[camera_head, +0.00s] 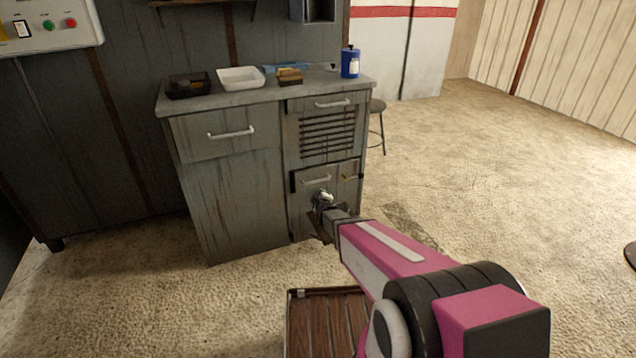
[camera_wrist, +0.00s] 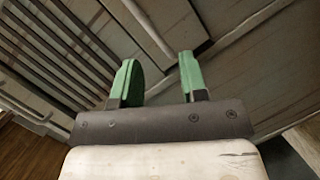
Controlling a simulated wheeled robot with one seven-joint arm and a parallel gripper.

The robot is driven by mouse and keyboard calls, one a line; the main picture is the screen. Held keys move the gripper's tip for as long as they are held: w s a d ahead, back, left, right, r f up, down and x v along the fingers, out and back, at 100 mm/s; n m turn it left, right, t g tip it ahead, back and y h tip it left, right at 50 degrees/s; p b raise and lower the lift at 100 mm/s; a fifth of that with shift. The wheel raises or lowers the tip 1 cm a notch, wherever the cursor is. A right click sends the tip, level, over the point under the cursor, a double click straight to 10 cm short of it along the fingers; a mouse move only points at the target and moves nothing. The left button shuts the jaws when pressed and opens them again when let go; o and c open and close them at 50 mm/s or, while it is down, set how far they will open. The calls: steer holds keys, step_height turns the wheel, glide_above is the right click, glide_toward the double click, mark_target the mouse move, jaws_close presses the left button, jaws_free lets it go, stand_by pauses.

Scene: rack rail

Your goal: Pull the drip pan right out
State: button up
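The low drawer front (camera_head: 340,176) at the bottom right of the grey cabinet, under the louvred vent, looks like the drip pan; it appears shut. Its pale bar handle (camera_head: 316,180) is on its left part. My gripper (camera_head: 323,198) is just below that handle in the head view, and my arm hides part of the cabinet bottom. In the wrist view my gripper (camera_wrist: 158,78) has its two green fingers spread with nothing between them. A pale bar (camera_wrist: 148,28) lies beyond the fingertips, apart from them; I cannot tell which handle it is.
The cabinet top (camera_head: 215,99) holds a black tray (camera_head: 188,85), a white tray (camera_head: 241,78), a brown item (camera_head: 289,76) and a blue container (camera_head: 350,62). A stool (camera_head: 378,108) stands behind at right. A slatted wooden thing (camera_head: 325,325) is in front.

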mark_target(318, 181)
steer(key=w+n+t+h, duration=0.1)
steer(key=w, duration=0.3)
steer(key=w+n+t, duration=0.1)
steer(key=w+t, duration=0.1)
steer(key=w, duration=0.3)
steer(key=w+t+h, duration=0.1)
steer(key=w, duration=0.3)
steer(key=shift+w+a+f+n+t+h, duration=0.2)
steer(key=shift+f+n+t+h, duration=0.1)
steer(key=shift+f+n+t, duration=0.1)
jaws_close()
